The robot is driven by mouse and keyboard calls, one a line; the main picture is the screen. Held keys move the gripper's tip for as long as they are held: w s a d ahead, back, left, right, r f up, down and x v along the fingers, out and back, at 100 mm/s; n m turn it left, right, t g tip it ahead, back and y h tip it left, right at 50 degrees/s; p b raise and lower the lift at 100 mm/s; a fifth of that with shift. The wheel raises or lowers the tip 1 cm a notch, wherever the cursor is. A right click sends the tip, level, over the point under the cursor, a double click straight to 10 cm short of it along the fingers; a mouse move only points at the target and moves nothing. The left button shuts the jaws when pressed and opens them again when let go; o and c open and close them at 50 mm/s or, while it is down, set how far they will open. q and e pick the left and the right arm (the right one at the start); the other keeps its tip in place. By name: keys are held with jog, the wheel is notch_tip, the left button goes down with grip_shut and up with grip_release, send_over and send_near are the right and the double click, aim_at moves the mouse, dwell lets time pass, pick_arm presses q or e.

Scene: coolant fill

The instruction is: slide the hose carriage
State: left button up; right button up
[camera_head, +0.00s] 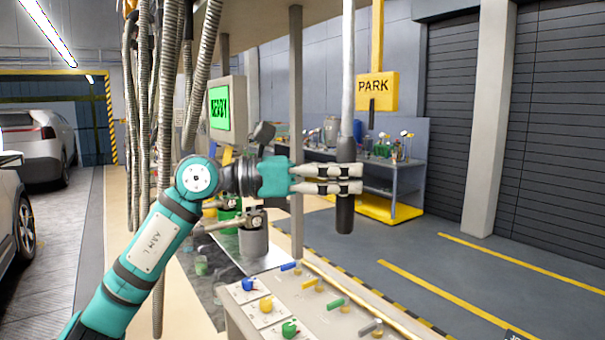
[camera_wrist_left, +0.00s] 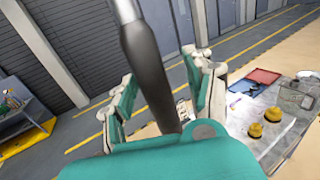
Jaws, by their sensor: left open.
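A pale vertical pole (camera_head: 348,70) hangs down from above and ends in a dark grip (camera_head: 345,217). My left gripper (camera_head: 354,179) reaches in from the left at the height of the grip, with one finger above the other in the head view. In the left wrist view the dark grip (camera_wrist_left: 152,78) stands between the two spread fingers, with gaps on both sides. The gripper is open and not clamped on it. A yellow PARK sign (camera_head: 376,88) is behind and right of the pole. The carriage's overhead mount is out of view. My right gripper is not in view.
Several ribbed hoses (camera_head: 143,110) hang at the left. A green-lit screen (camera_head: 219,107) stands behind my left arm. A panel with coloured valves (camera_head: 300,300) is below. A workbench (camera_head: 395,175) stands behind. The floor at right is clear.

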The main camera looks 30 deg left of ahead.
pick_arm(q)
jog(key=v, duration=1)
jog(key=shift+s+a+r, duration=0.15)
jog(key=shift+s, duration=0.3)
jog(key=shift+w, duration=0.1)
